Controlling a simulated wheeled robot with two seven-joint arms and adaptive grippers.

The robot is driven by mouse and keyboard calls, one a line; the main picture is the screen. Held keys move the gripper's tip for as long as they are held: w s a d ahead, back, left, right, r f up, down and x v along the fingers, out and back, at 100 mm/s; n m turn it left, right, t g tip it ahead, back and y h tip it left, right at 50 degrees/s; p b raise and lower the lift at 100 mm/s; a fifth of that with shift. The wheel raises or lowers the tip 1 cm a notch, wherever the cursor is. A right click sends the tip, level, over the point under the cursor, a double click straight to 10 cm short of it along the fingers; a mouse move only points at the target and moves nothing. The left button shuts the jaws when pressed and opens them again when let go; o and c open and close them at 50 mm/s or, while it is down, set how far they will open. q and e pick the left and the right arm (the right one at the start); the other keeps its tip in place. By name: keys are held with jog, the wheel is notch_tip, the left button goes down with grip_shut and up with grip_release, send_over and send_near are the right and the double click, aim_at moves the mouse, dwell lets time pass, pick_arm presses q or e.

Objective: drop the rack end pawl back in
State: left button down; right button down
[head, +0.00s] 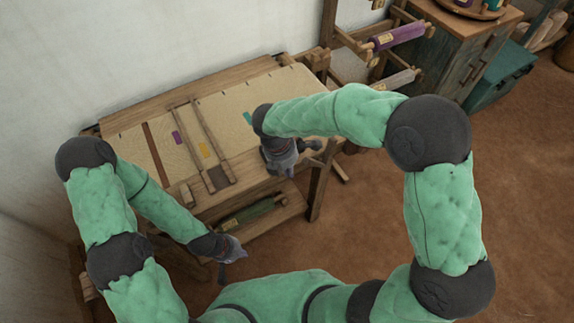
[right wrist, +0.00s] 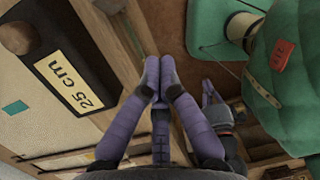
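I cannot pick out the rack end pawl in either view. The loom (head: 125,120) has a pale top with wooden bars across it and stands against the wall. My right gripper (head: 290,168) is over the loom's front right edge, pointing down. In the right wrist view its purple fingers (right wrist: 159,78) meet at the tips, with nothing visible between them. A dark block with a "25 cm" label (right wrist: 72,86) lies left of these fingers. My left gripper (head: 232,252) hangs in front of the loom's front left, apart from it; its finger opening is too small to judge.
A roll of dark green cloth (head: 247,214) lies on the shelf below the loom top. A rack with a purple roll (head: 398,36) stands behind right, beside a wooden cabinet (head: 462,58) and a teal chest (head: 500,75). The brown floor (head: 525,190) at right is clear.

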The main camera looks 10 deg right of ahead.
aim_at(305, 161)
jog(key=d, duration=0.1)
jog(key=w+d+f+b, duration=0.2)
jog(key=shift+d+f, duration=0.15)
jog(key=shift+d, duration=0.25)
dwell(0.4)
jog(key=shift+w+d+r+g+y+p, duration=0.15)
jog(key=shift+d+r+y+p, duration=0.3)
jog(key=shift+p, duration=0.65)
jog(key=shift+w+d+r+g+y+p, duration=0.15)
jog(key=shift+d+r+y+p, duration=0.35)
jog(key=shift+p, duration=0.6)
jog(key=d+r+y+p, duration=0.1)
jog(key=p, duration=0.2)
jog(key=w+d+r+g+y+p, duration=0.1)
jog(key=d+p, duration=0.1)
jog(key=p, duration=0.1)
jog(key=shift+w+d+r+y, duration=0.15)
jog(key=shift+d+y, duration=0.05)
jog(key=shift+y, duration=0.15)
jog(key=w+d+g+y, duration=0.1)
jog(key=w+d+y, duration=0.1)
jog(key=d, duration=0.4)
jog(key=shift+w+d+r+y+p, duration=0.25)
jog(key=shift+d+r+y+p, duration=0.05)
jog(key=shift+d+r+y, duration=0.1)
jog(key=shift+d, duration=0.1)
